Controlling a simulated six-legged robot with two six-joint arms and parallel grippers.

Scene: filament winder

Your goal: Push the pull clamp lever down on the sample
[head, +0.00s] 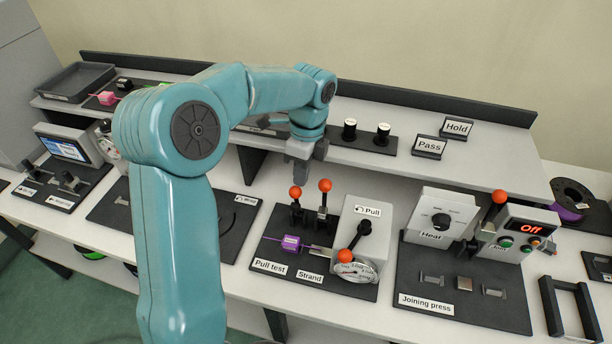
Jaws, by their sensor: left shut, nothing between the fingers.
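The pull test board (258,257) lies in the middle of the bench. Two upright clamp levers with orange ball knobs stand at its back, a left lever (295,193) and a right lever (325,186). No label shows which is the pull clamp. The sample, a purple tag (290,243) with a thin strand, lies in front of them and reaches toward the gauge. My left gripper (300,174) points down, shut and empty, just above and behind the left knob; I cannot tell whether they touch. My right gripper is out of view.
The Pull box (369,222) with its orange-knobbed crank and round gauge (357,272) stands right of the levers. The joining press board (463,303) is further right. A raised shelf (470,170) with small signs runs behind. My left arm hides part of the left bench.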

